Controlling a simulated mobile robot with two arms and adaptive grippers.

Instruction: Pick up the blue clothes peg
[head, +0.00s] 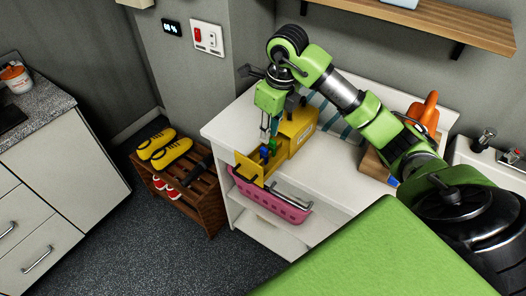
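My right gripper (268,130) hangs fingers down over the front of a yellow box (300,131) on the white bench. Just below its fingertips is a small blue thing (264,151), likely the blue clothes peg, in or at the open yellow front part (247,164) of the box. A small green thing (272,145) is right beside it. The fingers are too small to tell whether they are open or shut, or whether they touch the blue thing. My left gripper is not in view.
A pink basket (272,203) sits at the front of the white bench (338,163). An orange object (424,111) stands at the bench's right end. A wooden rack (196,190) with yellow shoes (171,153) stands left. A wall shelf (440,22) is above right.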

